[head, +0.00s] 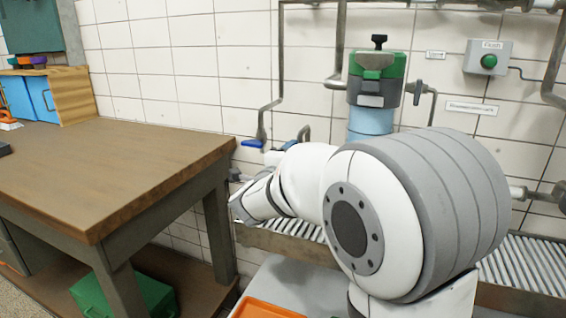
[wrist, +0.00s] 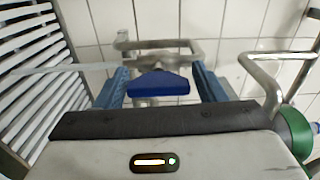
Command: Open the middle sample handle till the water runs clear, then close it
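In the wrist view, a blue handle (wrist: 158,83) on a metal pipe lies between the two blue fingers of my gripper (wrist: 160,70). The fingers are apart, with a gap on each side of the handle. In the head view, one blue handle (head: 252,143) hangs on a wall pipe, and another (head: 290,145) shows just above my arm. My arm hides the area below and right of them. I cannot tell which handle is between the fingers. A pale straight strip (wrist: 60,71) runs from the pipe toward the grating; I cannot tell whether it is water.
A slatted metal grating (head: 525,262) runs along the tiled wall and shows in the wrist view (wrist: 35,65). A wooden workbench (head: 110,170) stands left. A green-topped blue canister (head: 375,75) and a Flush button box (head: 488,58) are on the wall. A curved pipe (wrist: 265,75) stands right of the fingers.

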